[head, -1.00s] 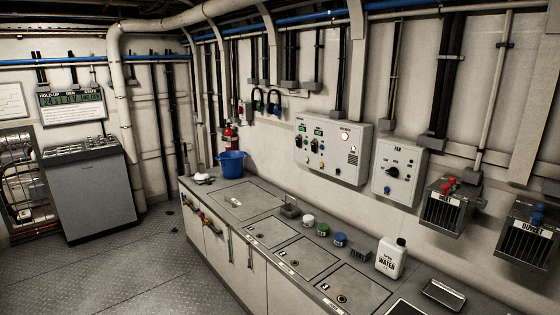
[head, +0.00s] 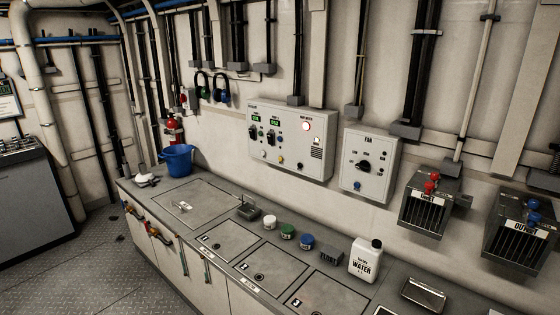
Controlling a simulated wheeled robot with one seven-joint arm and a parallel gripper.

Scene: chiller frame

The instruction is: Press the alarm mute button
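A grey-white control panel (head: 290,142) is fixed to the wall above the counter in the head view. It carries two small green displays, dark knobs, and a bright round lamp (head: 306,126) with a reddish rim at its upper right. The labels are too small to read, so I cannot tell which one is the alarm mute button. My gripper is not in view.
A fan box (head: 369,166) hangs right of the panel, then the inlet (head: 429,214) and outlet (head: 515,236) units. The counter (head: 205,203) below holds a blue bucket (head: 177,161), several small jars and a white water jug (head: 365,260).

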